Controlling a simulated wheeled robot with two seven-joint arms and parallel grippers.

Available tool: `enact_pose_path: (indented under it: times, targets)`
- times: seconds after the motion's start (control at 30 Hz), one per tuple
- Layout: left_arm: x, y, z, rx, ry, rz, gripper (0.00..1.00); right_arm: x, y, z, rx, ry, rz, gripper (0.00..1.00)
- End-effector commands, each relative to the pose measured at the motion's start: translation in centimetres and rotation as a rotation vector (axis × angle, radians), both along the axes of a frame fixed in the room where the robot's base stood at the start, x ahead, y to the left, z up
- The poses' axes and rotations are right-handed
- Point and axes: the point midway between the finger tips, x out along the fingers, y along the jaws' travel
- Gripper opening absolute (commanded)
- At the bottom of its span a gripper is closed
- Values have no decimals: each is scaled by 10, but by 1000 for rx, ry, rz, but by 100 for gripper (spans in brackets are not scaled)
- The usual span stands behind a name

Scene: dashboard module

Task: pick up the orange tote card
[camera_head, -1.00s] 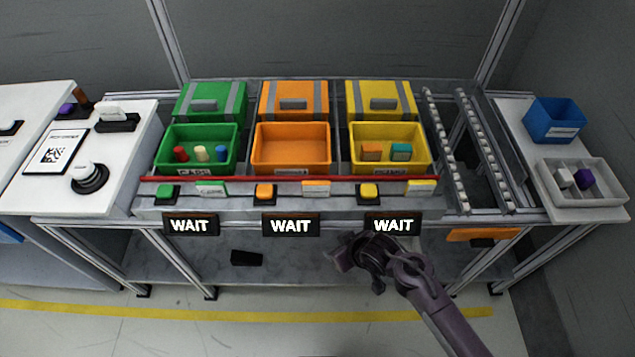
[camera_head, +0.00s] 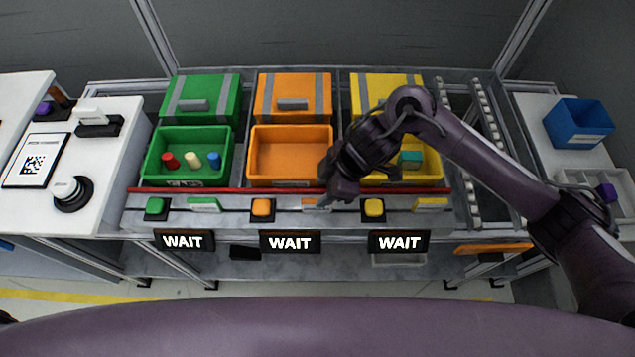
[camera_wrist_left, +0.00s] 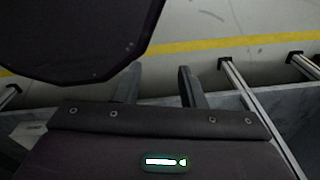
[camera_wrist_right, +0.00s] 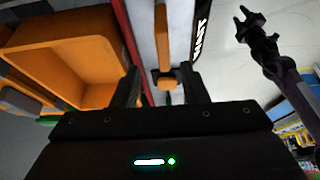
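The orange tote card (camera_head: 310,203) stands on the front ledge below the orange tote (camera_head: 262,160), right of the orange button (camera_head: 262,207). My right gripper (camera_head: 325,197) is at the card's right end and hides part of it. In the right wrist view the card (camera_wrist_right: 160,35) shows as an upright orange strip, lined up with the gap between the open fingers (camera_wrist_right: 160,88). I cannot tell whether they touch it. My left gripper (camera_wrist_left: 158,82) is open and empty over the floor in its wrist view; it is outside the head view.
A red rail (camera_head: 235,190) runs behind the ledge, and WAIT displays (camera_head: 290,242) hang below it. Green (camera_head: 205,204) and yellow (camera_head: 432,204) cards stand to either side. My right forearm crosses the yellow tote (camera_head: 430,170).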

Motion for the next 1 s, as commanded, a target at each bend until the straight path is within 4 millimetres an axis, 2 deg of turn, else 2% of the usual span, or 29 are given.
enact_pose_path:
  times: [0.07,0.2,0.4,0.5,0.7,0.93,1.0]
  targets:
    - [2,0,1,0,-2,1,36,0,-8,-1,-28,17,9,40]
    - [1,1,1,1,0,3,36,-2,-7,-14,-38,29,11,40]
    - [-21,2,3,3,30,3,36,-3,2,-34,-37,29,10,40]
    - [-25,2,7,5,37,3,36,-4,6,-50,-38,29,11,40]
    - [-15,2,7,3,23,3,36,-3,15,-71,-36,24,10,40]
    - [-1,0,9,0,1,3,36,-3,16,-73,-35,22,12,40]
    - [-1,0,9,0,2,2,36,-3,16,-73,-35,22,12,33]
